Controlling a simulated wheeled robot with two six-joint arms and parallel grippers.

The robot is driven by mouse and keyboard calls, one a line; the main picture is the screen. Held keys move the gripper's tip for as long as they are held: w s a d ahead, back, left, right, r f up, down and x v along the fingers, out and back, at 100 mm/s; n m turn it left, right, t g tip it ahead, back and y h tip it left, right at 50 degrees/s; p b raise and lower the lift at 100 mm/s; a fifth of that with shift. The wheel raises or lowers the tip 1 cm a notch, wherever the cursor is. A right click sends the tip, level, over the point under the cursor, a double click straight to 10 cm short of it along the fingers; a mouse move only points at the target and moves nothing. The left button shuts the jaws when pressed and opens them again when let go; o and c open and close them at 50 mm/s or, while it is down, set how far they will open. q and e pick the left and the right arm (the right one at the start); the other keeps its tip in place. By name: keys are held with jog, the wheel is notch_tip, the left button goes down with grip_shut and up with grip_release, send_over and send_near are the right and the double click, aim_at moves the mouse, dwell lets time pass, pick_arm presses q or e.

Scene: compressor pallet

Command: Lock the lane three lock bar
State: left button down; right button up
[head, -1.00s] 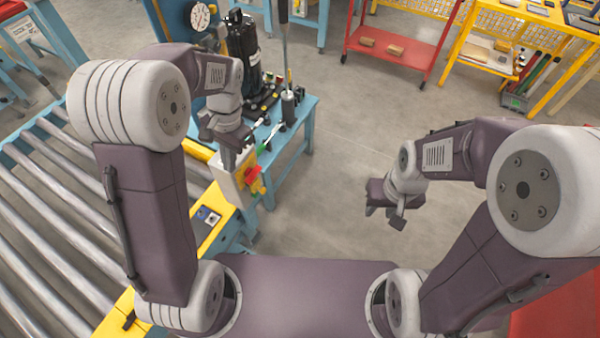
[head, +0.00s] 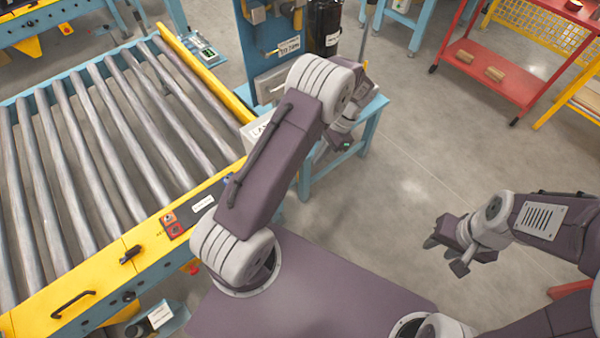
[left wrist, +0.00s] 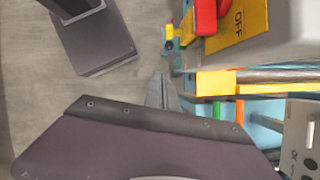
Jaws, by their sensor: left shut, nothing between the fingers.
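I cannot make out a lock bar marked lane three in either view. A white box with a partly hidden label (head: 258,128) stands at the conveyor's far right corner, mostly behind my left arm. In the left wrist view a red handle (left wrist: 206,16) sits by a yellow plate marked OFF (left wrist: 238,22). Below them are a yellow block (left wrist: 216,84) and a grey rod (left wrist: 275,75). My left gripper (head: 338,147) is shut and empty; its fingertips (left wrist: 163,85) show left of the yellow block, apparently apart from it. My right gripper (head: 446,256) is open and empty over the floor.
The roller conveyor with its yellow rail (head: 205,85) fills the left. Black handles (head: 72,304) and a red-button panel (head: 172,226) are on its near rail. A light-blue bench (head: 368,115) stands beyond my left arm. A red cart (head: 500,65) is farther right. Floor between is clear.

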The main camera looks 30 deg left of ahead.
pick_arm(q)
jog(key=s+a+f, duration=0.4)
jog(key=s+f, duration=0.1)
jog(key=shift+s+p, duration=0.15)
jog(key=shift+p, duration=0.15)
jog(key=shift+r, duration=0.1)
